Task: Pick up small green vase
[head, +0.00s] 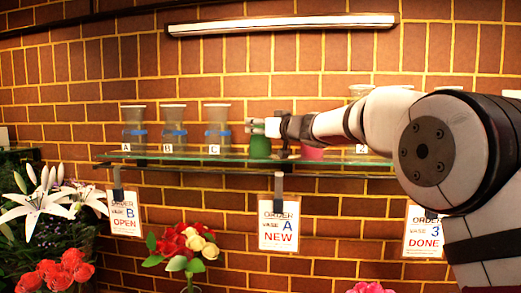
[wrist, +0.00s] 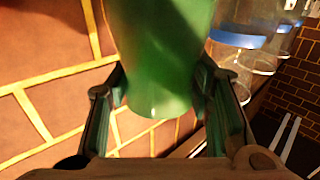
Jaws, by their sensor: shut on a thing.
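The small green vase (head: 260,147) is at the glass shelf in the head view, right of the clear vase marked C. It fills the upper middle of the wrist view (wrist: 158,60). My gripper (head: 262,128) is shut on the green vase, with a finger on each side of it in the wrist view (wrist: 160,92). The vase looks upright in the head view. I cannot tell whether its base touches the shelf.
The glass shelf (head: 190,157) holds clear vases with blue bands marked A (head: 134,120), B (head: 173,118) and C (head: 217,118). A pink vase (head: 312,153) stands close on the right. Order cards (head: 278,224) hang below. Flowers (head: 183,246) stand in front.

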